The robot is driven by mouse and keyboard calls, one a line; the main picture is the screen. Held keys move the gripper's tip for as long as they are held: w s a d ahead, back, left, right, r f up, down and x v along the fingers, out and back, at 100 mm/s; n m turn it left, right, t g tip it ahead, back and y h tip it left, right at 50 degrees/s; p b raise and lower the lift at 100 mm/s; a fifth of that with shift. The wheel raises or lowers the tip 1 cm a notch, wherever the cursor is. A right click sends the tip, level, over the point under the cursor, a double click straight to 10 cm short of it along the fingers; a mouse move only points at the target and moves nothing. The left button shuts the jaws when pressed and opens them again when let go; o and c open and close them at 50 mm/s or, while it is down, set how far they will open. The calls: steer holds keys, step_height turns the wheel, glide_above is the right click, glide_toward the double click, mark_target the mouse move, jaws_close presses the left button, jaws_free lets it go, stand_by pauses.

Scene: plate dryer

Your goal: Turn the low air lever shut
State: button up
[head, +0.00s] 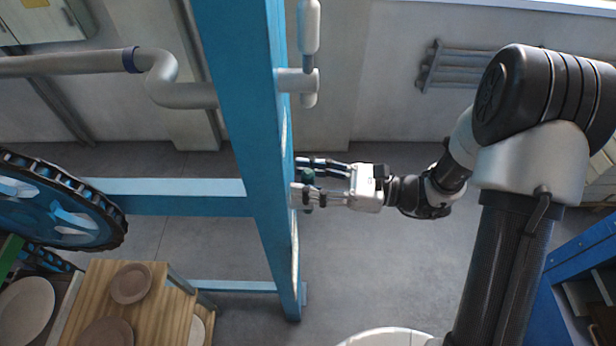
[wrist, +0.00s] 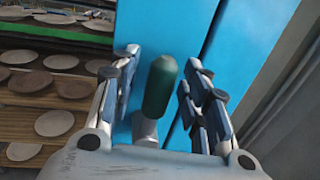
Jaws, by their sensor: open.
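The low air lever has a dark green rounded handle (wrist: 161,86) on a pale grey stem (wrist: 145,128), in front of the blue post (wrist: 165,30). In the head view only a small green part of the handle (head: 308,174) shows between the fingers. My gripper (head: 302,180) is open at the right side of the post. In the wrist view its fingers stand on both sides of the handle, with a visible gap on each side. The lever's pivot is hidden.
A grey upper lever or valve (head: 308,28) sits higher on the post. A blue crossbar (head: 180,196) runs left from it. A dark toothed wheel (head: 60,205) and wooden shelves (head: 150,300) with plates stand at left.

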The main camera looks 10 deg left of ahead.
jaws_close()
stand_by(0.5)
